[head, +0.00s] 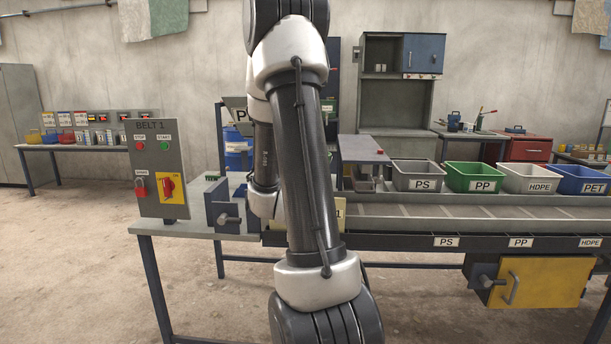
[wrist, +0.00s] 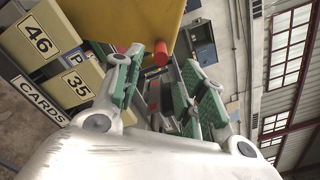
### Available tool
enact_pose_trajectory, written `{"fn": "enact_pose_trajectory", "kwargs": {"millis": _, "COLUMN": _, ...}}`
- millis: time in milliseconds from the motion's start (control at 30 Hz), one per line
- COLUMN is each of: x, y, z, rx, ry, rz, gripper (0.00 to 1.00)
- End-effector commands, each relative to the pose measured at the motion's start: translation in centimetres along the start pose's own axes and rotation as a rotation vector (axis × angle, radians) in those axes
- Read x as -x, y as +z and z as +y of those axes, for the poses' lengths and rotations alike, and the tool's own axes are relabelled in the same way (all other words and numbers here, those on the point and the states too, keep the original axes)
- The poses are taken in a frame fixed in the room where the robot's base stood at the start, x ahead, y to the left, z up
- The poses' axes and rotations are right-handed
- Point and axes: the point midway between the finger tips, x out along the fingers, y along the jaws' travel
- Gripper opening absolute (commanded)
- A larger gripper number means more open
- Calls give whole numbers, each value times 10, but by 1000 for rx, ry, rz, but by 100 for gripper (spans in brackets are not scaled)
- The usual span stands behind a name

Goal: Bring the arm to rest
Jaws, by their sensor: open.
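My arm (head: 300,170) stands upright across the middle of the head view, its dark links and pale joints hiding part of the bench and conveyor. Its end is out of the head view. In the wrist view my gripper (wrist: 162,75) shows its green-padded fingers spread apart, with a gap between them. I see nothing held in it. Beyond the fingertips are a yellow surface (wrist: 125,18) and a small red cylinder (wrist: 161,52); I cannot tell whether the fingers touch either.
The BELT 1 panel (head: 157,168) stands left of my arm. Grey PS (head: 416,170), green PP (head: 474,172), white HDPE and blue PET bins line the conveyor (head: 460,213). A yellow door (head: 541,283) is below. Boxes numbered 46 (wrist: 38,38) and 35 (wrist: 77,89) are near the gripper.

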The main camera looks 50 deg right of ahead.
Motion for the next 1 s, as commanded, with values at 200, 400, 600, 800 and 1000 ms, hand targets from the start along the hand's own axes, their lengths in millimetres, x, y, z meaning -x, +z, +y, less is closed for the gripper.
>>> {"fn": "enact_pose_trajectory", "kwargs": {"millis": 200, "x": 0, "y": 0, "z": 0, "rx": 0, "ry": 0, "rz": 0, "gripper": 41}}
{"fn": "enact_pose_trajectory", "kwargs": {"millis": 400, "x": 0, "y": 0, "z": 0, "rx": 0, "ry": 0, "rz": 0, "gripper": 41}}
{"fn": "enact_pose_trajectory", "kwargs": {"millis": 600, "x": -1, "y": 0, "z": 0, "rx": 1, "ry": -1, "rz": 0, "gripper": 41}}
{"fn": "enact_pose_trajectory", "kwargs": {"millis": 800, "x": 0, "y": -12, "z": 22, "rx": 213, "ry": 97, "rz": 39, "gripper": 41}}
{"fn": "enact_pose_trajectory", "kwargs": {"millis": 1000, "x": 41, "y": -53, "z": 120, "rx": 826, "ry": 654, "rz": -1, "gripper": 41}}
